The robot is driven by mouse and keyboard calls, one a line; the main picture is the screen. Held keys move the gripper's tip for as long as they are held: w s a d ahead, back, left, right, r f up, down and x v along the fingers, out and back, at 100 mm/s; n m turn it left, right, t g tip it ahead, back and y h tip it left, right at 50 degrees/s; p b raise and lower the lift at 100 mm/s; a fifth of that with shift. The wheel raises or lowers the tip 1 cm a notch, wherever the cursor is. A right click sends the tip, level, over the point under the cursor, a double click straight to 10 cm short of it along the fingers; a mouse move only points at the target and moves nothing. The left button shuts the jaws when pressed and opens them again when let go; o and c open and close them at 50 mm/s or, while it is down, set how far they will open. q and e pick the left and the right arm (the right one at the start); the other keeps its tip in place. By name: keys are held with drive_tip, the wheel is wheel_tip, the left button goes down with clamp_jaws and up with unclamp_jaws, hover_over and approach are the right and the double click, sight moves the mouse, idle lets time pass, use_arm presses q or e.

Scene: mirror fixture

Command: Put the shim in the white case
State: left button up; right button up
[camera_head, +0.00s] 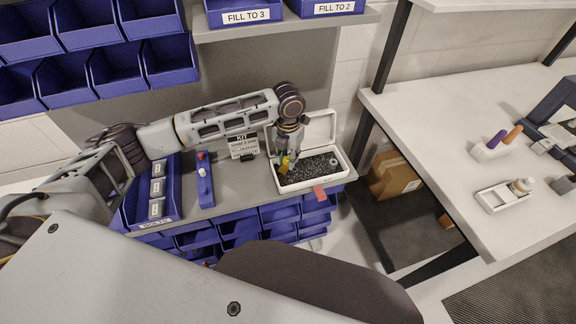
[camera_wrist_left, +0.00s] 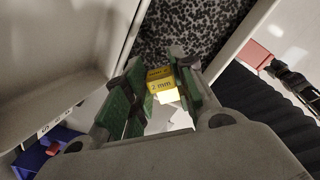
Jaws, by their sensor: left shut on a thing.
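The white case (camera_head: 341,176) stands open on the grey bench, its lid (camera_head: 318,128) raised at the back. Dark speckled foam (camera_head: 313,172) fills it and also shows in the left wrist view (camera_wrist_left: 190,30). My left gripper (camera_head: 285,158) is over the left part of the case. Its green-padded fingers are shut on the yellow shim (camera_wrist_left: 160,84), which is marked "2 mm" and shows in the head view too (camera_head: 283,166). I cannot tell whether the shim touches the foam. My right gripper is not in view.
A kit card (camera_head: 243,146) stands left of the case. A blue holder (camera_head: 205,185) and a blue bolt bin (camera_head: 138,205) sit farther left. A red tag (camera_head: 320,193) hangs at the case's front. A shelf with blue bins (camera_head: 243,14) is above; a white table (camera_head: 450,130) stands right.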

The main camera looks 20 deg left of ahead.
use_arm(q)
wheel_tip(320, 180, down, 4)
drive_tip(key=shift+f, duration=0.3)
drive_tip(key=o, duration=0.6)
drive_tip(key=shift+c, duration=0.2)
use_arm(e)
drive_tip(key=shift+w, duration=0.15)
